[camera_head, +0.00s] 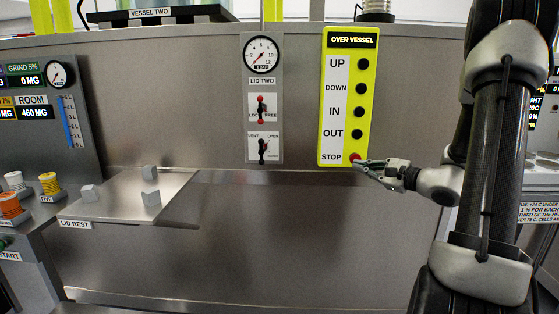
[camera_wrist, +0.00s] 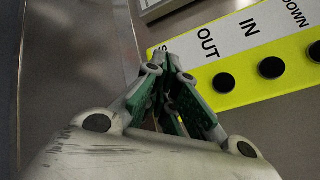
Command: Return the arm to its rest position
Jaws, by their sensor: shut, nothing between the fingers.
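My gripper (camera_head: 362,166) is at the lower right corner of the yellow button panel labelled OVER VESSEL (camera_head: 324,110). Its fingertips are shut and empty, close in front of the red STOP button (camera_head: 355,157); I cannot tell whether they touch it. My arm reaches in from the right side of the head view, with the forearm upright. In the wrist view my gripper (camera_wrist: 160,62) points at the panel's end (camera_wrist: 240,98), and its fingertips hide the STOP button there.
A gauge (camera_head: 262,54) and two levers labelled LID TWO (camera_head: 262,107) are left of the panel. A LID REST shelf (camera_head: 115,209) with small grey blocks juts out at the left. A grey control console (camera_head: 75,150) stands far left. The steel wall below the panel is clear.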

